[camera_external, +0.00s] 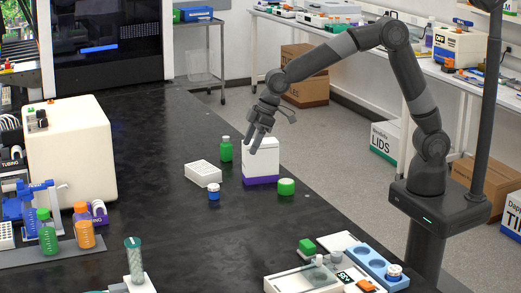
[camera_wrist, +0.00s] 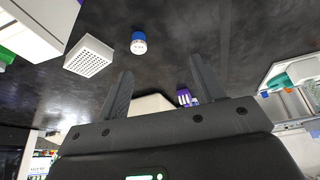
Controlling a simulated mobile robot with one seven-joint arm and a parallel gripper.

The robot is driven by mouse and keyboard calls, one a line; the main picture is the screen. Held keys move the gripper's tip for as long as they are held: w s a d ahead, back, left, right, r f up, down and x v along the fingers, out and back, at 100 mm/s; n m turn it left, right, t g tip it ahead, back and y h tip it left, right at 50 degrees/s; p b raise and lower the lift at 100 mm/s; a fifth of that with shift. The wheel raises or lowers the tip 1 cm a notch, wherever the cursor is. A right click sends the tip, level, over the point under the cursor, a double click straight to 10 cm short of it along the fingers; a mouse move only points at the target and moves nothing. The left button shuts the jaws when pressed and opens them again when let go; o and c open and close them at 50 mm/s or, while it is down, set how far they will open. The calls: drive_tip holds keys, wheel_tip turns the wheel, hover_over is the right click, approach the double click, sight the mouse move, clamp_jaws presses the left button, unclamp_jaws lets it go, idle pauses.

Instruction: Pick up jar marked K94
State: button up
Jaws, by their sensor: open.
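No label reading K94 is legible in either view, so I cannot tell which jar bears it. A squat green jar (camera_external: 286,187) stands right of a white box with a purple base (camera_external: 261,163). A taller green bottle (camera_external: 226,150) stands behind the box's left side. My gripper (camera_external: 271,136) is open and empty, near the top of the box in the external view. Its two fingers show spread in the wrist view (camera_wrist: 161,64).
A white perforated rack (camera_external: 203,173) lies left of the box. Green and orange bottles (camera_external: 85,228) stand at the left. A tray (camera_external: 303,280) and a blue holder (camera_external: 374,264) are at the front right. The bench middle is clear.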

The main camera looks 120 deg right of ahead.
approach(214, 186)
drive_tip(key=shift+m, duration=0.3)
drive_tip(key=x, duration=0.2)
drive_tip(key=s+x, duration=0.1)
drive_tip(key=x, duration=0.1)
drive_tip(key=shift+w+a+f, duration=0.1)
drive_tip(key=shift+a+f, duration=0.1)
drive_tip(key=shift+f, duration=0.15)
drive_tip(key=shift+w+d+x, duration=0.1)
drive_tip(key=shift+w+x, duration=0.05)
drive_tip(key=shift+x, duration=0.9)
drive_tip(key=shift+w+d+x, duration=0.1)
drive_tip(key=shift+x, duration=0.95)
drive_tip(key=shift+w+d+x, duration=0.15)
drive_tip(key=shift+x, duration=0.9)
drive_tip(key=shift+r, duration=0.2)
drive_tip(key=c, duration=1.1)
